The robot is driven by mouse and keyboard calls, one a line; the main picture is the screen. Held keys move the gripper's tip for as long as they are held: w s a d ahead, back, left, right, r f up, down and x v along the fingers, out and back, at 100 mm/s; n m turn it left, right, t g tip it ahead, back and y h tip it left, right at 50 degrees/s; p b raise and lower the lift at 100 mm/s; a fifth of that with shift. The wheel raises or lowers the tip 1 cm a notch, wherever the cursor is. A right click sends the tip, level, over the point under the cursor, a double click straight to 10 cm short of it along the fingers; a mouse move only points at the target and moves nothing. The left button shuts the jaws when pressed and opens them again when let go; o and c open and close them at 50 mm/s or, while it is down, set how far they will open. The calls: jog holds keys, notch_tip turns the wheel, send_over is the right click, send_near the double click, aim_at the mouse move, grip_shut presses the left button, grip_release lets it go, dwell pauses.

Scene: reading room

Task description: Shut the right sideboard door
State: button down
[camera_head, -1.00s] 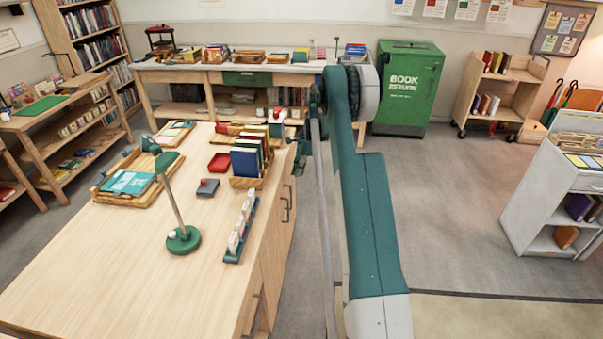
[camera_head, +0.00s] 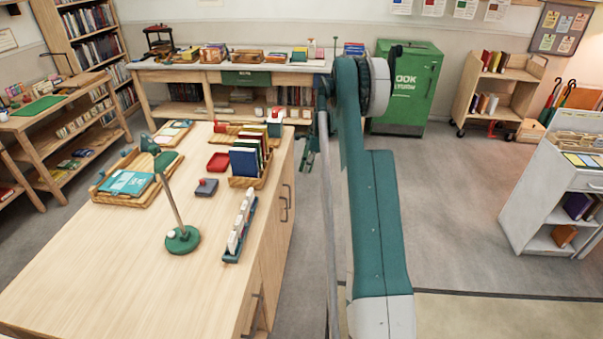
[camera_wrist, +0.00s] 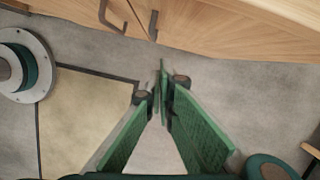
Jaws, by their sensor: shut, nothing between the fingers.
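The wooden sideboard (camera_head: 105,265) stands at the left in the head view, its doors on the side facing my arm. Two dark handles (camera_head: 287,203) show there. In the wrist view the door fronts run along the top, with one handle (camera_wrist: 112,17) on the left panel and another (camera_wrist: 153,25) near the seam. The right door (camera_wrist: 235,28) extends to the right; I cannot tell how far ajar it is. My gripper (camera_wrist: 162,78) is shut and empty, its green fingers together over the floor, apart from the doors. In the head view my gripper (camera_head: 308,158) hangs beside the sideboard's far end.
On the sideboard top stand a green lamp (camera_head: 182,239), a rack of books (camera_head: 247,160) and a wooden tray (camera_head: 103,194). A green book-return bin (camera_head: 407,88) and a book cart (camera_head: 495,92) stand behind.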

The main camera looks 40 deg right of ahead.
jog(key=p+v, duration=0.1)
jog(key=v, duration=0.6)
jog(key=shift+s+r, duration=0.35)
jog(key=shift+r, duration=0.05)
jog(key=shift+a, duration=0.1)
